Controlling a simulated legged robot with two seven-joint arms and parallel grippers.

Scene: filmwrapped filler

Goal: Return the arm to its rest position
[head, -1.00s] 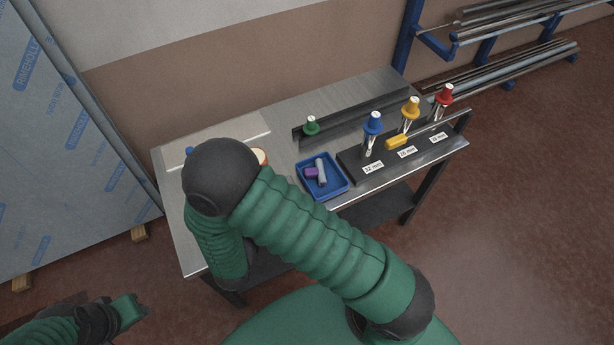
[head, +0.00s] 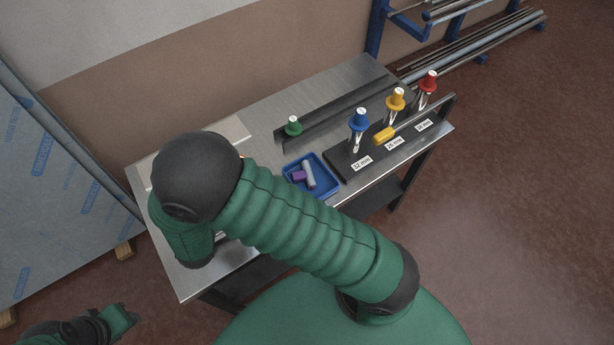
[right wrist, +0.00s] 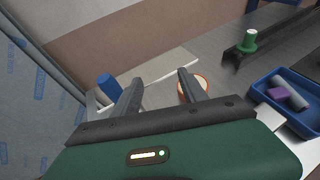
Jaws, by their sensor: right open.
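My right arm (head: 300,225) crosses the middle of the head view, its black elbow raised over the left part of the workbench (head: 240,120). Its gripper is hidden in the head view. In the right wrist view my right gripper (right wrist: 158,84) is open and empty, its two grey fingers apart above the left end of the bench. A round orange-rimmed item (right wrist: 203,80) lies beyond the right finger, and a blue cylinder (right wrist: 108,84) shows beyond the left one. My left gripper (head: 122,318) is low at the bottom left, away from the bench; its fingers are too small to read.
A blue tray (head: 331,188) holds a purple and a grey piece. A black rack (head: 345,162) bears blue (head: 359,119), yellow (head: 395,99) and red (head: 428,81) topped tools. A film-wrapped panel (head: 40,190) leans left.

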